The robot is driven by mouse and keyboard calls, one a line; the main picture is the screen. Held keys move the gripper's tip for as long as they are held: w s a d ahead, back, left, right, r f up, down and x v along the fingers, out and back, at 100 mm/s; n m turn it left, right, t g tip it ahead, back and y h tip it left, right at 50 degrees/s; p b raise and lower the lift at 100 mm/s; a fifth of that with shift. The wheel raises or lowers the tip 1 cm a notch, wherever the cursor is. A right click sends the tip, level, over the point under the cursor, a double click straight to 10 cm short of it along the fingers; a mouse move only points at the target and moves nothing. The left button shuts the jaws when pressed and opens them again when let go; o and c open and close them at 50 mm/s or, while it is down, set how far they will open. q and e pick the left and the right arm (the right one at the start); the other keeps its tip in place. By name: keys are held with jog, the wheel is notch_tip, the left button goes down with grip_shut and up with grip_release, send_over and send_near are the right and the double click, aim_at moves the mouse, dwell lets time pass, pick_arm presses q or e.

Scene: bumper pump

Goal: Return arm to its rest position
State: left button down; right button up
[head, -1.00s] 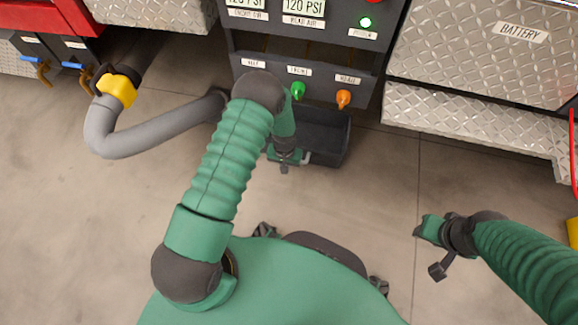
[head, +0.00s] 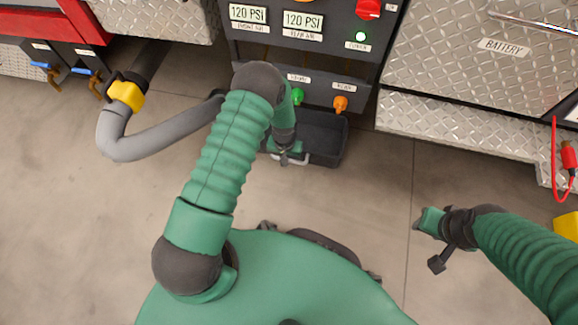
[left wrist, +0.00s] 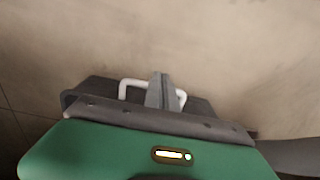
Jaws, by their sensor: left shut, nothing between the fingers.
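My left arm reaches forward over my green body in the head view and bends down at its dark elbow. My left gripper (head: 284,158) hangs at the front edge of the black bin, below the pump panel. In the left wrist view its grey fingers (left wrist: 160,91) are together with nothing between them. A pale handle (left wrist: 134,85) shows beside the fingers; I cannot tell whether they touch. My right gripper (head: 430,224) is over bare floor at the right, and its fingers are too small to judge.
The pump panel (head: 318,60) has pressure displays and a lit green light. Below it are a green knob (head: 298,97), an orange knob (head: 340,104) and the black bin (head: 325,135). A grey hose (head: 160,141) with a yellow coupling lies left. Floor is clear around my right gripper.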

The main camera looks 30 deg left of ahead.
pick_arm(q)
jog(key=shift+r+p, duration=0.35)
jog(key=shift+r, duration=0.3)
notch_tip(320, 180, up, 17)
jog(key=d+t+p, duration=0.1)
jog(key=d+p, duration=0.1)
jog(key=p, duration=0.1)
jog(key=s+d+r+m+t+p, duration=0.1)
jog(key=s+r+p, duration=0.1)
jog(key=s+r, duration=0.6)
jog(key=s+d+r+m+t+p, duration=0.1)
jog(key=s+d+r+m, duration=0.1)
jog(key=s+r, duration=0.6)
notch_tip(320, 180, up, 40)
jog(key=w+p, duration=0.2)
jog(key=p, duration=3.5)
jog(key=shift+w+f+p, duration=0.25)
jog(key=shift+w+p, duration=0.15)
